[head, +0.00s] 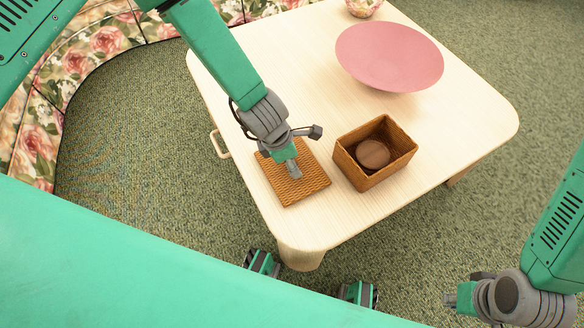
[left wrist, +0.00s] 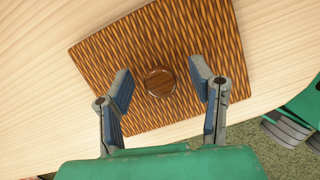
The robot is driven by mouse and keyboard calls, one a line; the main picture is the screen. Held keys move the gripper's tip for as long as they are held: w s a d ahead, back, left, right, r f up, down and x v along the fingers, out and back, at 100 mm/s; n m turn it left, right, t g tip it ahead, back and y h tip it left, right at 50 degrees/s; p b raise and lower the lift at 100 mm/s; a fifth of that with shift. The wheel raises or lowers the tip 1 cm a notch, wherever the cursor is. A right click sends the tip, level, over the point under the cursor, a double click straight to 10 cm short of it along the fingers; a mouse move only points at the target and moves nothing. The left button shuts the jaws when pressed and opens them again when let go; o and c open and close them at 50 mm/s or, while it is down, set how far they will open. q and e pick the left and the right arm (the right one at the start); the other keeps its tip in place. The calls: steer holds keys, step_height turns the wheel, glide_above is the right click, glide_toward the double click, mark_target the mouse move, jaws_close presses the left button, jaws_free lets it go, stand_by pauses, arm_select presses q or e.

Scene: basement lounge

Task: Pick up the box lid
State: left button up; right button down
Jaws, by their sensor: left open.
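The box lid (head: 305,190) is a flat square of brown woven wicker lying on the pale wooden table (head: 460,135), left of the open box. In the left wrist view the lid (left wrist: 165,35) has a round dark wooden knob (left wrist: 160,82) at its middle. My left gripper (head: 294,172) is over the lid, pointing down. In the left wrist view its open fingers (left wrist: 160,85) are on either side of the knob, with a gap on both sides. My right gripper (head: 452,298) is off the table at the lower right; its finger opening is unclear.
The open wicker box (head: 348,168) stands just right of the lid with a round brown wooden thing (head: 373,154) inside. A large pink bowl (head: 390,55) is farther back, near a small flowery item (head: 362,7). A floral sofa (head: 105,42) stands at the upper left.

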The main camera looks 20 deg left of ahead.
arm_select(q)
jaws_close()
